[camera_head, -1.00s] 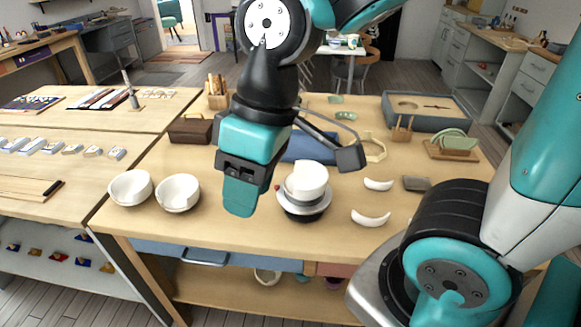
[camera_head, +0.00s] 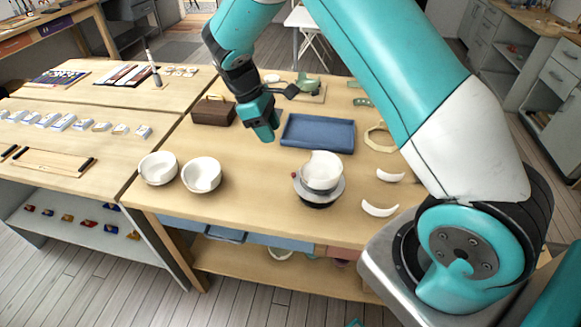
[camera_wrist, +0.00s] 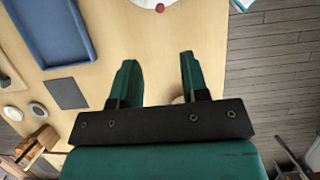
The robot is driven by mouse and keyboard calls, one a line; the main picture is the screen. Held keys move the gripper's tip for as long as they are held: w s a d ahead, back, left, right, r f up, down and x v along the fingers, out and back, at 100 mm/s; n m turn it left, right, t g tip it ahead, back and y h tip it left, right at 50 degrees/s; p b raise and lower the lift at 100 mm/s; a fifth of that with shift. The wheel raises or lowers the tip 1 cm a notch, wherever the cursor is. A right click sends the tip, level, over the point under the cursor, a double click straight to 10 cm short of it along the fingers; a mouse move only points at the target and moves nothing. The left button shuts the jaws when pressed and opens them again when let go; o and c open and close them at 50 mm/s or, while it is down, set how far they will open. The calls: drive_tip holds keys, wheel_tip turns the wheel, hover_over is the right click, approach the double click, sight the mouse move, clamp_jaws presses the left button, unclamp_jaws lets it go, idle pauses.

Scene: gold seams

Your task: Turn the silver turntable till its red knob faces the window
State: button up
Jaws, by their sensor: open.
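The silver turntable (camera_head: 334,191) stands on a dark base on the bench, right of the middle. A white bowl with a broken rim (camera_head: 321,168) sits on it. Its red knob (camera_head: 295,175) is at the left side of the rim in the head view; it also shows at the top edge of the wrist view (camera_wrist: 160,8). My gripper (camera_head: 266,134) hangs above the bench, behind and left of the turntable, apart from it. In the wrist view its two teal fingers (camera_wrist: 157,75) are spread with nothing held. I see no window.
Two white bowls (camera_head: 158,168) (camera_head: 202,174) stand left of the turntable. A blue tray (camera_head: 318,131) lies behind it, and white curved shards (camera_head: 380,209) lie to its right. A brown box (camera_head: 213,111) stands at back left. The bench between bowls and turntable is clear.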

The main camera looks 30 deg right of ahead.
sight(293, 174)
drive_tip(key=p+x, duration=0.2)
drive_tip(key=x, duration=1.2)
drive_tip(key=shift+f+p, duration=0.1)
drive_tip(key=shift+p, duration=0.25)
drive_tip(key=shift+c, duration=0.2)
clamp_jaws()
